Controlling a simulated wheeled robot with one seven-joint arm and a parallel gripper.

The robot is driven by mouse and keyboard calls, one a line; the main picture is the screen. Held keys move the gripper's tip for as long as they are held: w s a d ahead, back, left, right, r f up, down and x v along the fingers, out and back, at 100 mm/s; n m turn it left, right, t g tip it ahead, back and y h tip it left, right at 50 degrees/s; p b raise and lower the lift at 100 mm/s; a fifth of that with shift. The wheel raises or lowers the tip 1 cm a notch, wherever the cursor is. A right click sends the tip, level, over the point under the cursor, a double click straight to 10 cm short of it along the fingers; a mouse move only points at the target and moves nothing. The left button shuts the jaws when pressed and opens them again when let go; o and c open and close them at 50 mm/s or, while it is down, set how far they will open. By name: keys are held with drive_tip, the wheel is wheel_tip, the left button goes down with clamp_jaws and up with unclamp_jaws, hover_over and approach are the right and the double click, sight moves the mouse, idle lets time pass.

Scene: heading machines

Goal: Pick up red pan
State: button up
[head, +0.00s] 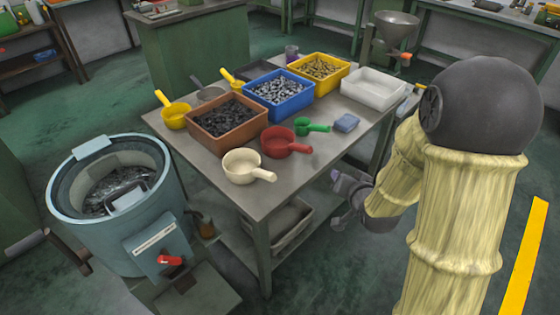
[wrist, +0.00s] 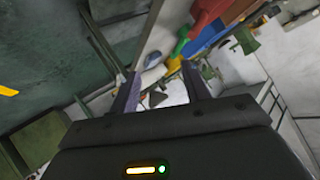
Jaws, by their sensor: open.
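The red pan (head: 280,142) sits on the metal worktable (head: 215,160) near its front edge, with its handle pointing right. My gripper (head: 342,200) is beside the right side of the table, to the right of and apart from the pan, and looks lower than the tabletop. In the wrist view my gripper (wrist: 160,78) has its two fingers apart with nothing held between them. Red and blue shapes show at the top of the wrist view, but I cannot tell whether the red one is the pan.
A blue crate (head: 280,105) and white tray (head: 373,88) stand behind. A round drum machine (head: 110,180) is left of the table.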

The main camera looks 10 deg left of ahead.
drive_tip(key=w+a+f+m+t+y+b, duration=0.1)
drive_tip(key=a+f+m+t+y+b, duration=0.1)
drive_tip(key=a+f+t+y+b, duration=0.2)
wheel_tip(320, 180, down, 4)
drive_tip(key=a+b, duration=0.2)
drive_tip(key=b, duration=0.3)
drive_tip(key=shift+w+a+t+y, duration=0.15)
drive_tip(key=shift+w+t+y, duration=0.15)
drive_tip(key=shift+w+y, duration=0.1)
